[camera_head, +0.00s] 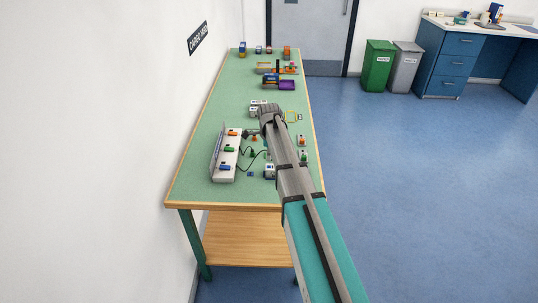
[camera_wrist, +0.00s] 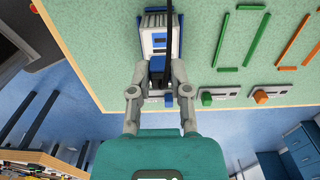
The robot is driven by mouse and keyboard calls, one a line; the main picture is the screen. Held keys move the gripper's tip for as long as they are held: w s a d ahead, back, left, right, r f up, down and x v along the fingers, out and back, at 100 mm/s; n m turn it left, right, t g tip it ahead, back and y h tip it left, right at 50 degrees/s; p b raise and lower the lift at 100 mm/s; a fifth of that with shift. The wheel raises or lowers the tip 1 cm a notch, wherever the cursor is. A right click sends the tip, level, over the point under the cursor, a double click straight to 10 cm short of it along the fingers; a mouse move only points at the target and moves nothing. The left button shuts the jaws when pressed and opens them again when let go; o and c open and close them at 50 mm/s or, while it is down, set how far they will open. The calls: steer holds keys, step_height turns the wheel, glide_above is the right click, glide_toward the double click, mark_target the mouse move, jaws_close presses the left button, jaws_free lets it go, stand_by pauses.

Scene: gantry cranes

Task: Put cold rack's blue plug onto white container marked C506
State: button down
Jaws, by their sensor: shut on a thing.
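In the wrist view my gripper (camera_wrist: 158,76) is shut on a small blue plug (camera_wrist: 157,64), with a dark cable (camera_wrist: 168,28) running up from it. A white container (camera_wrist: 153,40) with blue edges lies directly beyond the fingertips; its mark is too small to read. I cannot tell whether the plug touches it. The white container (camera_head: 270,171) also shows in the head view, partly behind my arm. My gripper is hidden there. The white rack (camera_head: 218,155), with orange, green and blue parts, stands at the left of the green table; black cables run from it.
Stations with green (camera_wrist: 206,99) and orange (camera_wrist: 260,97) parts line the table edge beside my gripper. Another white container (camera_head: 255,107) stands farther back. Toy-like vehicles (camera_head: 277,82) and small blocks fill the far end.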

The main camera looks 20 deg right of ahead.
mark_target(269, 166)
steer(key=shift+f+b, duration=1.45)
steer(key=shift+f, duration=0.25)
steer(key=shift+f+b, duration=0.3)
stand_by(1.2)
steer(key=c, duration=0.5)
jaws_free()
steer(key=o, duration=0.5)
steer(key=shift+r, duration=0.1)
steer(key=shift+r+p, duration=3.4)
steer(key=shift+p, duration=0.15)
